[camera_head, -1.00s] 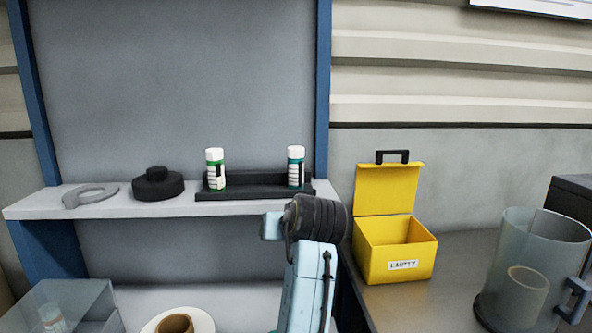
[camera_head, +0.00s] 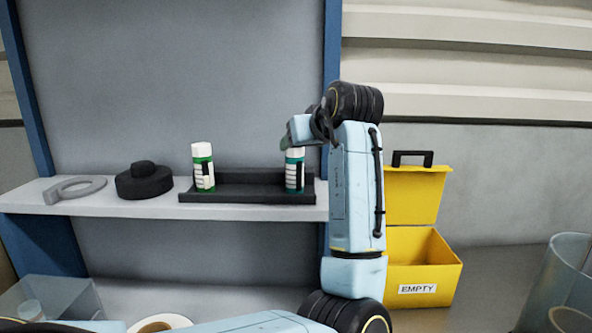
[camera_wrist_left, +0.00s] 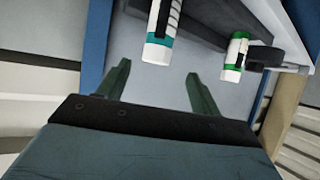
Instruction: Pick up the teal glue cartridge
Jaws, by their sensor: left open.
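The teal glue cartridge (camera_head: 295,176) stands upright at the right end of a black tray (camera_head: 245,196) on the shelf. My left wrist partly covers its white cap in the head view. In the left wrist view the teal cartridge (camera_wrist_left: 160,42) appears upside down, beyond and between the fingertips. My left gripper (camera_wrist_left: 158,68) is open and empty, with a gap to the cartridge. In the head view its fingers are hard to make out. A green-banded cartridge (camera_head: 203,168) stands at the tray's left end. My right gripper is not in view.
A black round part (camera_head: 144,184) and a grey ring-shaped part (camera_head: 75,189) lie left on the shelf (camera_head: 110,207). An open yellow box (camera_head: 420,270) labelled EMPTY stands at right, partly behind my arm. A clear container (camera_head: 558,280) is at the right edge.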

